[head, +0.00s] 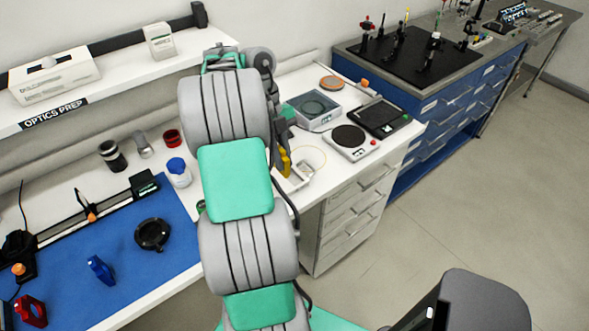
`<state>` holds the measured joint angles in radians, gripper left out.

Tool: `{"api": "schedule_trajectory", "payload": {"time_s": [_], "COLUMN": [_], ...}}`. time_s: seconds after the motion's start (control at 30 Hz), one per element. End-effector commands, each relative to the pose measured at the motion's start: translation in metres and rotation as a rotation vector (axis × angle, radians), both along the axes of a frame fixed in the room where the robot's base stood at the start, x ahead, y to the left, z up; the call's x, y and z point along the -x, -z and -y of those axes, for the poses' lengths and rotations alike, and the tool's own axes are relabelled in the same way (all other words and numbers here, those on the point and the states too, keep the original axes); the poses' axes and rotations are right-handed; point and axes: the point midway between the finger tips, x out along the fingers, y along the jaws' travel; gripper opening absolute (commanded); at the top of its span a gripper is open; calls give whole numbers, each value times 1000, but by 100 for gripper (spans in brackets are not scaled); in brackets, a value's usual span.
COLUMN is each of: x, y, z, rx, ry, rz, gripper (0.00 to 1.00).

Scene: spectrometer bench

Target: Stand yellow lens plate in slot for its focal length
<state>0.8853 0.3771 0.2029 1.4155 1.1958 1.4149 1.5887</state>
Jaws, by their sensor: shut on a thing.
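The yellow lens plate (285,161) shows as a small upright yellow piece just right of my arm. My gripper (282,146) is mostly hidden behind my arm links. It points down and is shut on the yellow plate. A small white holder (293,180) on the white bench lies directly below and beside the plate. Its slots and any focal-length marks are too small to read, and its left part is hidden by my arm. I cannot tell whether the plate touches the holder.
A scale (352,143), a clear-topped box (313,110) and a black device (380,118) stand right of the holder. A white jar with blue lid (179,173) stands left of my arm. The blue mat (140,280) bears a black ring (152,235) and a blue mount (101,270).

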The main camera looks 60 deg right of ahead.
Motion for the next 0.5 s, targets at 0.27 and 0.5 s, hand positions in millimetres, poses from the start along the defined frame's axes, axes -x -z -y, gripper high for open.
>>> {"api": "schedule_trajectory", "payload": {"time_s": [0.27,0.5], "x": [7,9], "y": [50,88], "z": [47,58], "rx": [0,-1], "ry": [-2,-6], "rz": [0,1], "gripper": [0,0]}}
